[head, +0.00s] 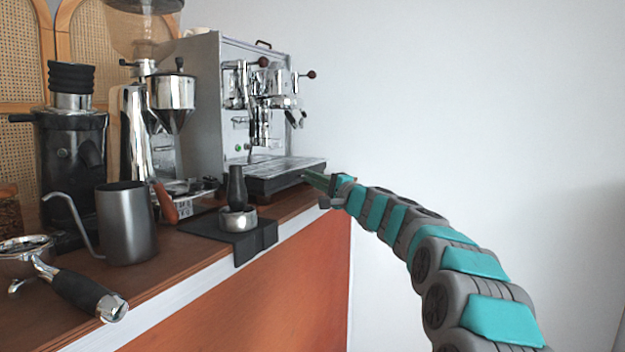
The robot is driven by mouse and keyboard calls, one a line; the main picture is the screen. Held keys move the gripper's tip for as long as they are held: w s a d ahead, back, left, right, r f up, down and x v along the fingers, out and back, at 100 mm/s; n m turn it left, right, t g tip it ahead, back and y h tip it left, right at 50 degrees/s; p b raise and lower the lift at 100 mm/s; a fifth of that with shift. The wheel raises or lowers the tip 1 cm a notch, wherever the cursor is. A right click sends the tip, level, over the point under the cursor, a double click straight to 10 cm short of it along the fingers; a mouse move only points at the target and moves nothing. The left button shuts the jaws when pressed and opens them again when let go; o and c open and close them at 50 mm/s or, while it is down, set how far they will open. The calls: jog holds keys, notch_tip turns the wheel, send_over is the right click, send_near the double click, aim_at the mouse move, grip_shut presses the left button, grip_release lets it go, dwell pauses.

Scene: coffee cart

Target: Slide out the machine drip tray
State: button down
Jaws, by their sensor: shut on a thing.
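The drip tray (283,166) is a dark tray with a metal grate top at the base of the espresso machine (200,100), at the back of the counter. It juts out at the machine's front. My gripper (316,178) comes in from the right and is shut on the tray's front edge near its right corner. The fingertips are small and partly hidden against the tray.
A black tamping mat (245,247) with a tamper (237,187) lies at the counter's front edge. A grey kettle (127,225), a portafilter (85,295) and grinders (70,150) stand to the left. The space right of the counter, before the white wall, is free apart from my arm.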

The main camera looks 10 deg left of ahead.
jog(key=shift+f, duration=0.1)
dwell(0.6)
jog(key=s+d+b, duration=0.2)
jog(key=s+d, duration=0.1)
jog(key=d, duration=0.5)
jog(key=c, duration=1)
grip_release()
jog(key=shift+d, duration=0.1)
jog(key=shift+b+v, duration=0.7)
jog(key=shift+v, duration=3.1)
